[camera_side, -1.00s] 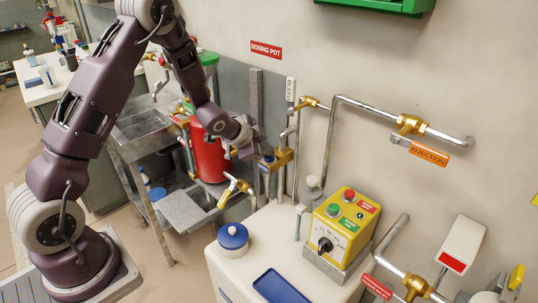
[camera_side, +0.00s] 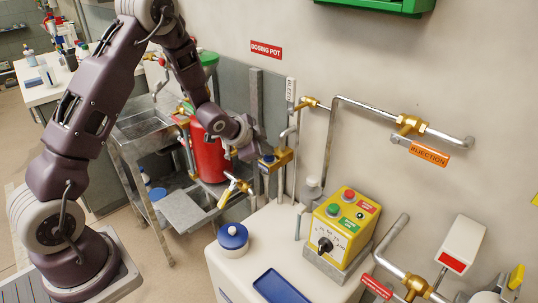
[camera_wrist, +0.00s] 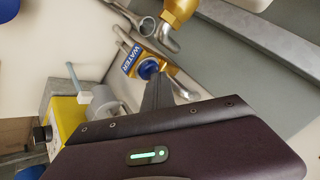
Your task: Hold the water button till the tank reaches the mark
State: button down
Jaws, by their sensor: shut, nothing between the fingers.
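The blue water button (camera_wrist: 148,68) sits on a brass block beside a blue WATER label (camera_wrist: 131,59) in the wrist view. It also shows small in the side view (camera_side: 268,158), on the brass fitting at the wall. My gripper (camera_wrist: 155,78) is shut and empty, its fingertips at the lower edge of the button. I cannot tell whether they touch it or press it in. In the side view my gripper (camera_side: 259,152) reaches the same fitting from the left. A white tank-like body (camera_side: 222,268) with a blue cap (camera_side: 233,232) stands below; no level or mark is visible on it.
A yellow control box (camera_side: 340,228) with red and green buttons and a dial stands right of the fitting. A blue tray (camera_side: 280,287) lies on the white top. Brass-valved pipes (camera_side: 410,125) run along the wall. A red cylinder (camera_side: 209,155) stands behind my gripper.

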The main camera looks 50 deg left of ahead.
aim_at(267, 158)
dwell(0.7)
jog(key=shift+r, duration=0.95)
jog(key=shift+r, duration=2.55)
jog(key=shift+r, duration=0.1)
jog(key=s+d+r+n+g, duration=0.1)
jog(key=s+d+r+n, duration=0.2)
jog(key=s+r, duration=0.45)
jog(key=s+d+r+n+g, duration=0.15)
jog(key=s+r, duration=0.35)
jog(key=s, duration=0.5)
jog(key=s+d+n, duration=0.1)
jog(key=s+d, duration=0.2)
jog(key=s, duration=0.6)
jog(key=s+d+n+g+h, duration=0.1)
jog(key=s+d+n, duration=0.1)
jog(key=s, duration=0.7)
jog(key=shift+d, duration=0.8)
jog(key=shift+r, duration=0.1)
